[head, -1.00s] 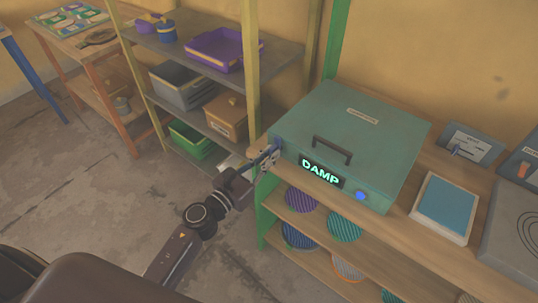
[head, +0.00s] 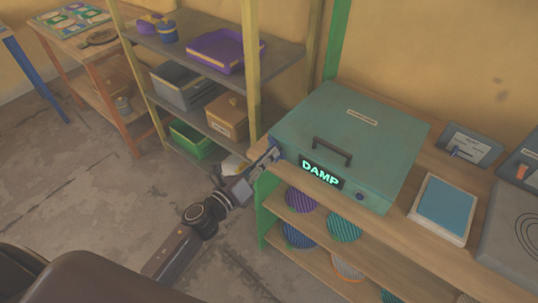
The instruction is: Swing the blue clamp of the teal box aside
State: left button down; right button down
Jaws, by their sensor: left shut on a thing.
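The teal box (head: 390,142) sits shut on the wooden bench, with a dark handle (head: 332,150) on its lid and a lit "DAMP" display (head: 321,173) on its front. The blue clamp (head: 275,146) is at the box's front left corner, mostly hidden by my gripper. My left gripper (head: 271,157) reaches in from the lower left and is shut on the clamp. A small round button (head: 360,196) on the box's front right is dark blue. My right gripper is not in view.
A blue-topped pad (head: 445,207), a grey switch panel (head: 470,146) and a grey plate with rings (head: 515,240) lie right of the box. Striped discs (head: 344,227) fill the shelf below. A shelf unit (head: 215,125) with trays stands behind my left arm.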

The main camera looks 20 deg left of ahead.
pick_arm(q)
jog(key=n+p, duration=0.2)
jog(key=n, duration=0.7)
jog(key=shift+a+f, duration=0.1)
jog(key=shift+f, duration=0.05)
jog(key=shift+n, duration=0.4)
jog(key=c, duration=2)
grip_release()
jog(key=shift+s, duration=0.1)
jog(key=v, duration=1.1)
jog(key=shift+s+a, duration=0.15)
jog(key=shift+s, duration=0.25)
